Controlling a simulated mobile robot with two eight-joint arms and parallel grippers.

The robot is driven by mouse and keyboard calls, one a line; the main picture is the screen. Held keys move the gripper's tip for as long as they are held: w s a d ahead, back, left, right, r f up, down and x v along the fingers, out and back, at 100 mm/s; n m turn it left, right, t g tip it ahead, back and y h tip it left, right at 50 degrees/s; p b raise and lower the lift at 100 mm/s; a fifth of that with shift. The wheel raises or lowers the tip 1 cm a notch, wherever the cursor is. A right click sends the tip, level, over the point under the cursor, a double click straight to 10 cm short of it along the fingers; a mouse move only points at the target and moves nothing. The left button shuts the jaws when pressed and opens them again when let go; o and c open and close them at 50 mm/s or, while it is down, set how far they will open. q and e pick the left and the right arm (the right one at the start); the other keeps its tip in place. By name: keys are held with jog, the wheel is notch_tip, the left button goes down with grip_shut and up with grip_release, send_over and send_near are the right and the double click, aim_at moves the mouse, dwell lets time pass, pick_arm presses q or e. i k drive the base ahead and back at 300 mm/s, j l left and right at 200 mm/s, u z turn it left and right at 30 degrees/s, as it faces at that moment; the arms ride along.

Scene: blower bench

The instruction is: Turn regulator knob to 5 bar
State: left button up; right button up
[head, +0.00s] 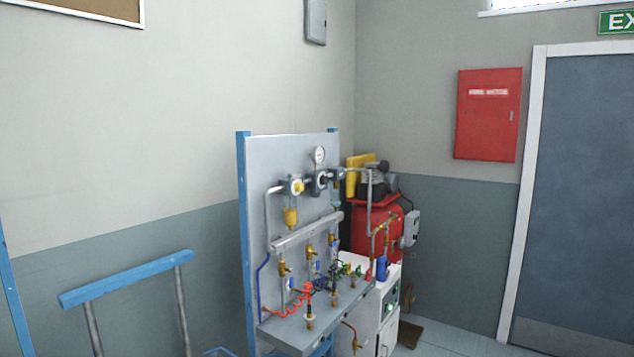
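The blower bench shows in the head view as an upright grey panel (257,160) with blue posts, standing by the corner of the room. A round white pressure gauge (319,154) sits near the top of the panel. Below it is the regulator body (320,183), dark and grey on the pipe line; its knob is too small to make out clearly, and the gauge reading cannot be read. A yellow-capped fitting (298,187) is to its left, with a yellow bowl (291,217) beneath. Neither of my grippers is in view.
A grey shelf (283,333) juts from the panel with red coiled hose (290,312) and brass fittings. A red compressor (372,222) and white cabinet (391,325) stand right. A blue-topped rail (125,278) stands left. Floor (450,340) shows before the door (575,200).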

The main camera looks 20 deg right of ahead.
aim_at(324, 180)
jog(key=i+l, duration=0.2)
jog(key=l, duration=0.15)
jog(key=i+l, duration=0.2)
jog(key=l, duration=0.15)
jog(key=i+l+u, duration=0.1)
jog(key=l, duration=0.3)
jog(key=i+l, duration=0.5)
jog(key=l, duration=0.25)
jog(key=i+l+u, duration=0.1)
jog(key=l, duration=0.25)
jog(key=i+l, duration=0.25)
jog(key=l, duration=0.15)
jog(key=i+l, duration=0.2)
jog(key=l, duration=0.2)
